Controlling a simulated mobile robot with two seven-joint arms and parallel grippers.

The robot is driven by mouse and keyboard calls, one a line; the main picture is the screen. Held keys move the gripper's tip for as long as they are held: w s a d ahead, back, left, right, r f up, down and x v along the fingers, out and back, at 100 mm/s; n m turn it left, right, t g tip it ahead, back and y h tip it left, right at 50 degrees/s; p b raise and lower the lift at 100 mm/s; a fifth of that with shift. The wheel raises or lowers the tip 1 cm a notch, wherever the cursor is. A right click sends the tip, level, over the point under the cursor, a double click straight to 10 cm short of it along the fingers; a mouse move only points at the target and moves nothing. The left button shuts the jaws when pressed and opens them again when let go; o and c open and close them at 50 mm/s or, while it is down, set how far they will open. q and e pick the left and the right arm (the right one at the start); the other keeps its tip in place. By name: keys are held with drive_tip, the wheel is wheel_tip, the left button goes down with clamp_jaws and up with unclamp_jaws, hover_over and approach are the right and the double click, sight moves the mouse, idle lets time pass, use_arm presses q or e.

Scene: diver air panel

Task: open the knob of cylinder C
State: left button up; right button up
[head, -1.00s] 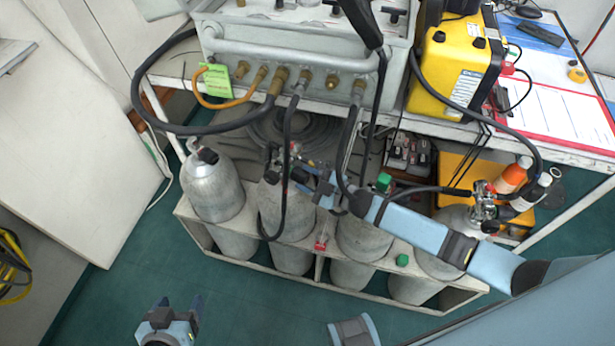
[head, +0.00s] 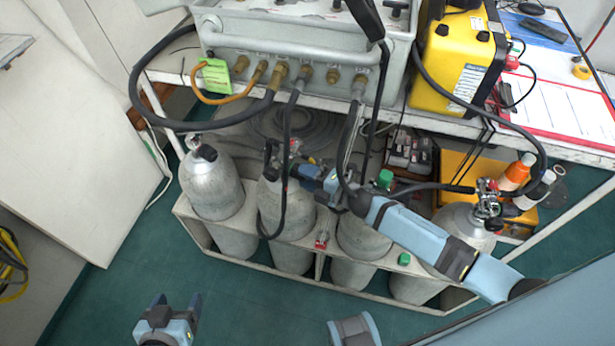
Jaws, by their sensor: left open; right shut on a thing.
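Several grey gas cylinders stand in a pale rack (head: 225,257) under the bench; I can read no letters on them. My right arm reaches in from the right, across the third cylinder (head: 365,238). My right gripper (head: 297,172) is at the valve of the second cylinder from the left (head: 272,207), shut on what appears to be its knob. The fingers and a hose largely hide the knob, so its turn cannot be seen. My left gripper (head: 177,302) is open and empty over the green floor, well in front of the rack.
Black hoses hang from the panel (head: 320,85) close around my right gripper. The leftmost cylinder (head: 212,185) and the right cylinder (head: 462,228) stand either side. A green cap (head: 385,179) is behind my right wrist.

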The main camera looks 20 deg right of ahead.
use_arm(q)
drive_tip(key=shift+f+b, duration=0.25)
drive_tip(key=shift+b, duration=0.05)
use_arm(e)
drive_tip(key=shift+n, duration=1)
drive_tip(key=o, duration=0.9)
use_arm(q)
drive_tip(key=shift+s+d, duration=0.1)
use_arm(e)
drive_tip(key=shift+d, duration=0.1)
